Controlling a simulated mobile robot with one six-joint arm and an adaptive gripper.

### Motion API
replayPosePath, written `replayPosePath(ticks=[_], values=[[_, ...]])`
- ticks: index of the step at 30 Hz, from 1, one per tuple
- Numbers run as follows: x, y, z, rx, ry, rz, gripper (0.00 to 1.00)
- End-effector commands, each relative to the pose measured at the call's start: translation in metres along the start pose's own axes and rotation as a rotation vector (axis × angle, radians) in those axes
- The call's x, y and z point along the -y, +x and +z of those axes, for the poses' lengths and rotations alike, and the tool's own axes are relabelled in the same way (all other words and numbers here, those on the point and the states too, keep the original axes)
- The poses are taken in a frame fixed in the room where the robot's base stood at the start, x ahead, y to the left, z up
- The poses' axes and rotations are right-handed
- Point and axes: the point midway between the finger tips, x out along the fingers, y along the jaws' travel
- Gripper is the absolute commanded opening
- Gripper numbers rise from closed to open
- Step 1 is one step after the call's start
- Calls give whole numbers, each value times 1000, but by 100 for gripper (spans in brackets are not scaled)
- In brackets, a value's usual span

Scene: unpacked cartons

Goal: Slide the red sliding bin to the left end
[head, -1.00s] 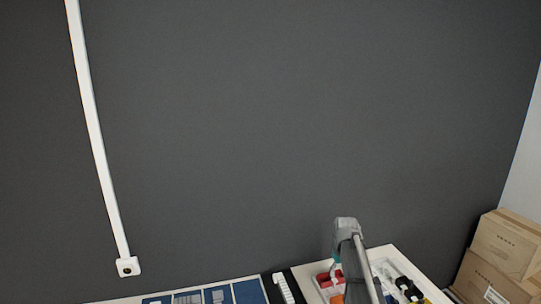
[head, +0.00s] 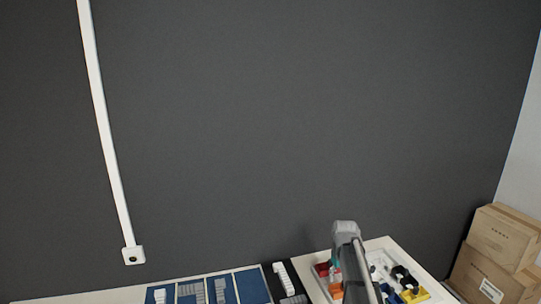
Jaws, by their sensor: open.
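My gripper is not clearly visible in the head view; my grey arm reaches up from the bottom edge over the right part of the table, and its end is hidden behind or below the arm links. A red block-like thing (head: 321,269) shows just left of my arm, in a light tray. I cannot tell whether it is the red sliding bin. An orange piece (head: 335,290) lies just below it.
A blue sectioned panel (head: 250,285) lies at the bottom centre-left of the table. White blocks (head: 282,276) stand on a black strip. Black and yellow pieces (head: 413,295) lie right of my arm. Cartons (head: 497,245) are stacked at the right. A dark wall is behind.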

Motion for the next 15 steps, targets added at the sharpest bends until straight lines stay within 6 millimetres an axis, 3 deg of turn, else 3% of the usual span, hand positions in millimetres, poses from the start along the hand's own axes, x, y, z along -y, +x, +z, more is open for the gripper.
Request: replayPosePath(ticks=[11,15], values=[[38,31,55,0,69,0,57],[60,50,90,1,112,0,57]])
